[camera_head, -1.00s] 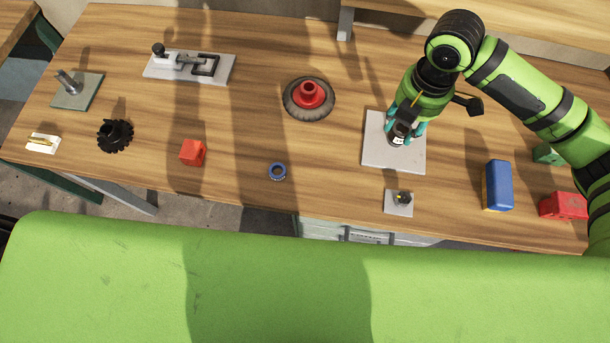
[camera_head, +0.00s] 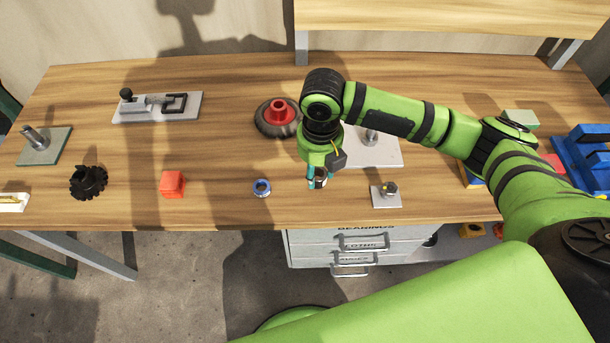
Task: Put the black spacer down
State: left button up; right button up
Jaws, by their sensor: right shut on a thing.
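The black spacer (camera_head: 320,181) is a small dark cylinder with a light mark. My right gripper (camera_head: 318,180) is shut on it, fingers pointing down. It is over the front part of the wooden table (camera_head: 230,215), between the blue ring and the small plate with a bolt. I cannot tell whether the spacer touches the table. My left gripper is not in view.
A light plate with an upright post (camera_head: 385,155) stands behind my right gripper. A blue ring (camera_head: 261,187) lies to its left, a small bolt plate (camera_head: 387,197) to its right. A wheel with a red hub (camera_head: 278,118) is behind. A red cube (camera_head: 173,184) stands left.

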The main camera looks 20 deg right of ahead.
jog(key=shift+w+a+f, duration=0.3)
jog(key=shift+w+a, duration=0.05)
jog(key=shift+a, duration=0.15)
jog(key=shift+w+a+f, duration=0.25)
jog(key=shift+w+a, duration=0.1)
jog(key=shift+a, duration=0.1)
jog(key=shift+w+a+f, duration=0.1)
jog(key=shift+f, duration=0.1)
jog(key=shift+f+p, duration=0.4)
notch_tip(320, 180, down, 2)
jog(key=shift+f+p, duration=0.2)
jog(key=shift+p, duration=0.2)
jog(key=shift+f, duration=0.45)
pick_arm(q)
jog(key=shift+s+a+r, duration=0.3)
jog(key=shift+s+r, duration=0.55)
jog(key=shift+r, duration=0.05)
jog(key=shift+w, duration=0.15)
pick_arm(e)
jog(key=shift+f, duration=0.1)
jog(key=o, duration=1.3)
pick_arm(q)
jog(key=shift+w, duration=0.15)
